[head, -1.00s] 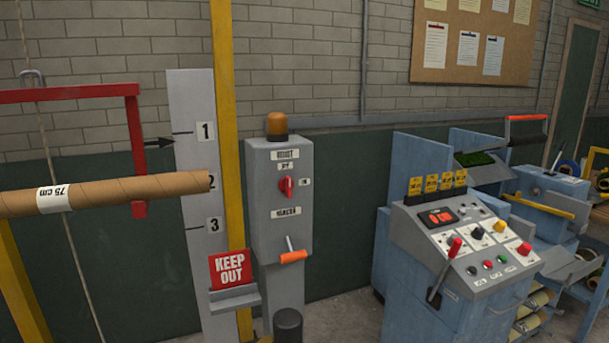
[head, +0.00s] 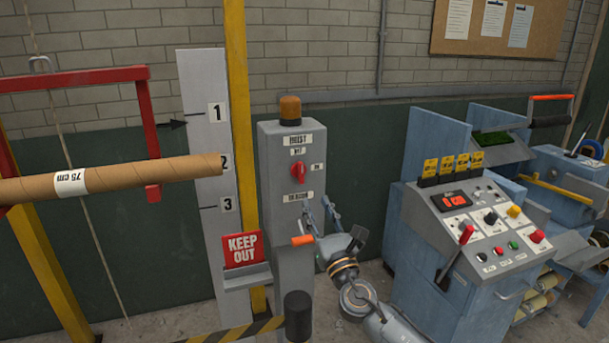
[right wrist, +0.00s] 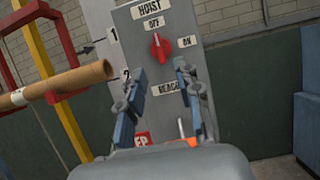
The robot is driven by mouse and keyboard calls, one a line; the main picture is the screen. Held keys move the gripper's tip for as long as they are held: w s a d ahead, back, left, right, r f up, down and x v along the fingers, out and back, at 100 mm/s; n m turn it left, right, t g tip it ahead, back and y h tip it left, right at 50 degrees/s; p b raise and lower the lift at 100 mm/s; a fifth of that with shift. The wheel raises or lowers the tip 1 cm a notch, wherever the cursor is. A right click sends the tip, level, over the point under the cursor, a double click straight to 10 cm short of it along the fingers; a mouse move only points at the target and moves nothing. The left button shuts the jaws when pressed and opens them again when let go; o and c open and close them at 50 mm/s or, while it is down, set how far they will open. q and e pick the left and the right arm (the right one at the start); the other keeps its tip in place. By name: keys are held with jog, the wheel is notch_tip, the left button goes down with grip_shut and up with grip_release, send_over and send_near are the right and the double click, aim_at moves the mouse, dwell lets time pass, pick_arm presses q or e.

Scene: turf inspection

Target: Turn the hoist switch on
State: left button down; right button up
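The hoist switch is a red rotary knob (head: 299,172) on the front of a grey hoist box (head: 271,190). In the right wrist view the red knob (right wrist: 160,46) has an OFF label above it and an ON label to its right; its long axis lies roughly toward OFF. My right gripper (head: 319,212) is in front of the box, lower than the knob. In the right wrist view its fingers (right wrist: 160,70) are spread with nothing between them, and the knob shows just beyond the gap, apart from them. My left gripper is not in view.
An orange-handled crank (head: 302,240) is on the box beside my right gripper. An amber lamp (head: 290,108) tops the box. A red KEEP OUT sign (head: 243,249) and a cardboard tube (head: 130,178) are to the left. A control console (head: 470,235) stands to the right.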

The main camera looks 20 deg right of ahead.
aim_at(302, 174)
jog(key=x, duration=1)
jog(key=shift+a+p, duration=0.15)
jog(key=shift+p, duration=0.15)
grip_shut()
